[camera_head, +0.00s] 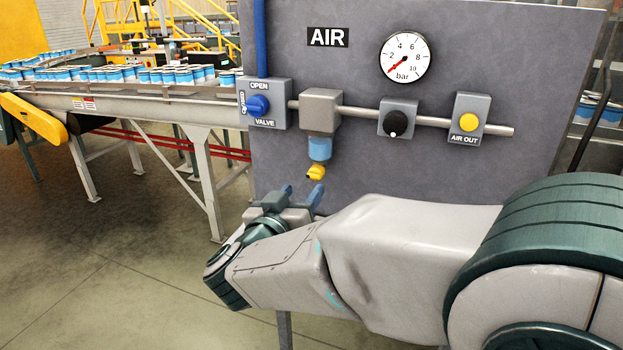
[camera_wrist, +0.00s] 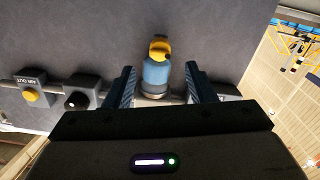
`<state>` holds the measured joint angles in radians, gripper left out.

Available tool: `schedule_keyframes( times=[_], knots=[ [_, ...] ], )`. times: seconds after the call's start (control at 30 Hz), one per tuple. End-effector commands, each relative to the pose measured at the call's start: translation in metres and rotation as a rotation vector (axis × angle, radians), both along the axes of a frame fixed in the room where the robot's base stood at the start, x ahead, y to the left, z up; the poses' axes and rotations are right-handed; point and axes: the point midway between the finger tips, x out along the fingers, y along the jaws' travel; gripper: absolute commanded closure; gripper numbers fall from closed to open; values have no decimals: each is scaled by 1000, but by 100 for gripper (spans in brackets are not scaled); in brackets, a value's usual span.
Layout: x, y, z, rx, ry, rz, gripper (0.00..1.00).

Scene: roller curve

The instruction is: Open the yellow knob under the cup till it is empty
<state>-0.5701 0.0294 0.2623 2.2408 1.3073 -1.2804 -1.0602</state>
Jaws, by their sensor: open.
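The yellow knob (camera_head: 316,173) sits at the bottom of the translucent blue cup (camera_head: 320,149), which hangs under a grey block on the air pipe. In the head view my gripper (camera_head: 303,193) is just below the knob, its two blue fingers apart and pointing up toward it. In the wrist view the yellow knob (camera_wrist: 160,49) and blue cup (camera_wrist: 156,75) show between and beyond the fingertips of my gripper (camera_wrist: 160,72). The gripper is open and empty, and I see no contact with the knob. I cannot tell the level in the cup.
A blue valve knob (camera_head: 258,105) is left of the cup. A black knob (camera_head: 397,122) and a yellow AIR OUT button (camera_head: 469,122) are right. The gauge (camera_head: 405,58) needle points low. The grey panel (camera_head: 420,170) stands close behind. A can conveyor (camera_head: 130,88) is at left.

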Motion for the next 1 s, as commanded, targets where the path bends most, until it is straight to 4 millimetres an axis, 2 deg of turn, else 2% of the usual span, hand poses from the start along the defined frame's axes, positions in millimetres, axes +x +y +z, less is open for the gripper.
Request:
schedule_keyframes(
  times=[0.1,0.3,0.5,0.73,0.77,0.9,1.0],
  knots=[
    [24,-9,-1,0,1,-3,50],
    [50,-18,0,0,1,-1,50],
    [60,-22,0,0,0,0,50],
    [60,-22,0,0,0,1,50],
    [60,-22,0,0,0,1,56],
    [60,-22,0,0,0,1,94],
    [60,-22,0,1,0,1,94]
  ],
)
